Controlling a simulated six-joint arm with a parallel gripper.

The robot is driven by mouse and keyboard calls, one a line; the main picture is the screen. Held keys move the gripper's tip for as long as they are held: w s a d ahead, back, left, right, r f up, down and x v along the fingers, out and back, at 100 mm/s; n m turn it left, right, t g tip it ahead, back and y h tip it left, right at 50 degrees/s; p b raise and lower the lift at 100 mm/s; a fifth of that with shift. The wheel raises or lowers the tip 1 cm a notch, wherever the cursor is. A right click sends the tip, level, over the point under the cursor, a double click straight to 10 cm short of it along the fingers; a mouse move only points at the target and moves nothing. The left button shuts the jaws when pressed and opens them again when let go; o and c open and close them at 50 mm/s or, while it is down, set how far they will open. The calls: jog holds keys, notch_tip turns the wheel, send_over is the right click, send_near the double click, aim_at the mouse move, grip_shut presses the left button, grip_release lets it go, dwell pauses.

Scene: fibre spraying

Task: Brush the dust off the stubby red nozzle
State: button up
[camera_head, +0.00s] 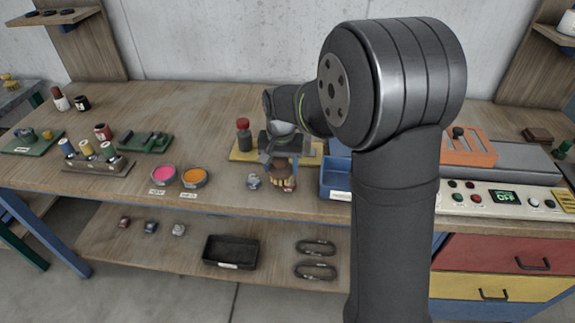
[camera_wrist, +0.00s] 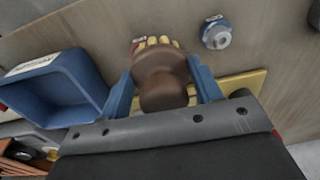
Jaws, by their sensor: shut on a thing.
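My gripper (camera_wrist: 163,92) is shut on a brush with a brown rounded handle (camera_wrist: 163,75) and pale yellow bristles (camera_wrist: 158,41). In the head view the brush (camera_head: 283,176) is held at the table's front edge, below my gripper (camera_head: 281,155). In the wrist view a small red patch (camera_wrist: 137,45) shows beside the bristles; it may be the stubby red nozzle, mostly hidden by the brush. I cannot tell whether the bristles touch it. A grey-blue nozzle (camera_wrist: 216,34) stands beside the brush, apart from it; it also shows in the head view (camera_head: 254,181).
A blue bin (camera_head: 335,180) stands close right of the brush. A yellow board (camera_head: 243,156) with a red-capped bottle (camera_head: 243,135) lies behind. Pink (camera_head: 163,173) and orange (camera_head: 193,176) pots stand left. Small red, blue and grey pieces (camera_head: 150,227) lie on the lower shelf.

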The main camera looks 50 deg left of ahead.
jog(key=shift+s+f, duration=0.15)
jog(key=shift+r, duration=3.05)
jog(key=shift+r, duration=1.5)
